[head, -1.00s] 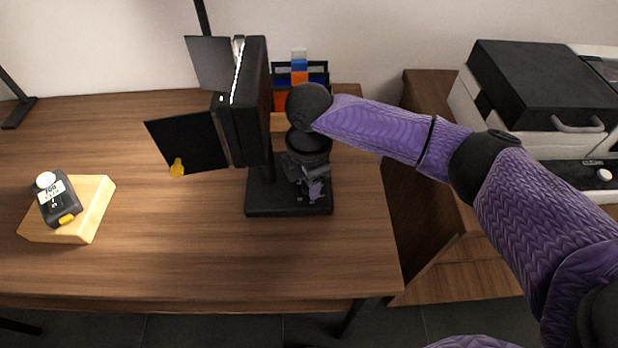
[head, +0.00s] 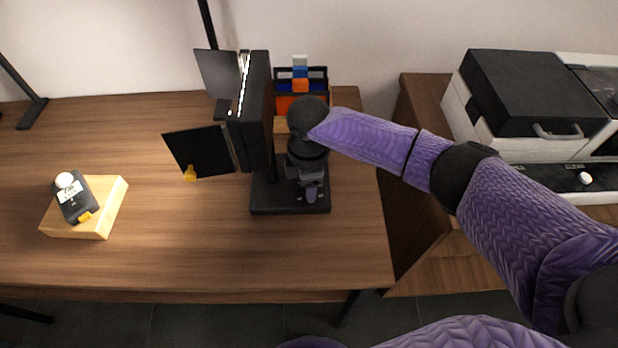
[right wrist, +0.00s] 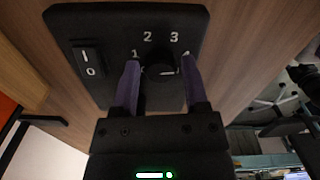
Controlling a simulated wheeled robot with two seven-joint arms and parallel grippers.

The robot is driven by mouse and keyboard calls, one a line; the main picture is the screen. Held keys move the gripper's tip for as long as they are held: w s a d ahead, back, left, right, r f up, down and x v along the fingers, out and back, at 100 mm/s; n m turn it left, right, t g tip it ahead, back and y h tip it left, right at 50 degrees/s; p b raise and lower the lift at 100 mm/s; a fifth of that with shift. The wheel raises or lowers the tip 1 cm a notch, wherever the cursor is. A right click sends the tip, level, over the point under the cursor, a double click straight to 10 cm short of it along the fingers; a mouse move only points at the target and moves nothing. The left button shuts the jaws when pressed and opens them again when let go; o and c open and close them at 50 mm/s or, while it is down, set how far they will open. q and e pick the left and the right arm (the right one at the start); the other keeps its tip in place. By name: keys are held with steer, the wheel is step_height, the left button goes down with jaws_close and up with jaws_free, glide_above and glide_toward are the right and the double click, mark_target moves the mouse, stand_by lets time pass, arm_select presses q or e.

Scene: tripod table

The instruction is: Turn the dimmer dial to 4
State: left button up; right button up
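The dimmer dial (right wrist: 160,72) is a black round knob with a pale mark pointing right, toward the 4 side. Numbers 1, 2 and 3 show around it; the 4 is partly behind the right fingertip. The dial sits on the black lamp base (head: 262,199), beside an I/O rocker switch (right wrist: 90,62). My right gripper (right wrist: 161,66) has its purple fingers apart, one on each side of the dial. A narrow gap shows on the left; contact on the right is unclear. It also shows above the base in the head view (head: 311,192). My left gripper is not in view.
A black lamp panel (head: 256,110) with flaps (head: 200,151) stands just left of my right gripper. A meter (head: 74,197) sits on a wooden block (head: 112,208) at the left. A coloured organizer (head: 316,88) is behind. The table's (head: 200,252) front is clear.

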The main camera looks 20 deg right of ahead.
steer(key=shift+o, duration=1)
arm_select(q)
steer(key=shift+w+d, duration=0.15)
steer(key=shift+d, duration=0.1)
arm_select(e)
step_height(320, 180, up, 9)
steer(key=p, duration=0.4)
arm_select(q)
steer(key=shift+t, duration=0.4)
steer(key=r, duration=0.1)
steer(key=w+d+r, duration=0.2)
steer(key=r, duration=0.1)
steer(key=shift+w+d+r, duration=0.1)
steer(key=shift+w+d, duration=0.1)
arm_select(e)
steer(key=shift+r, duration=0.45)
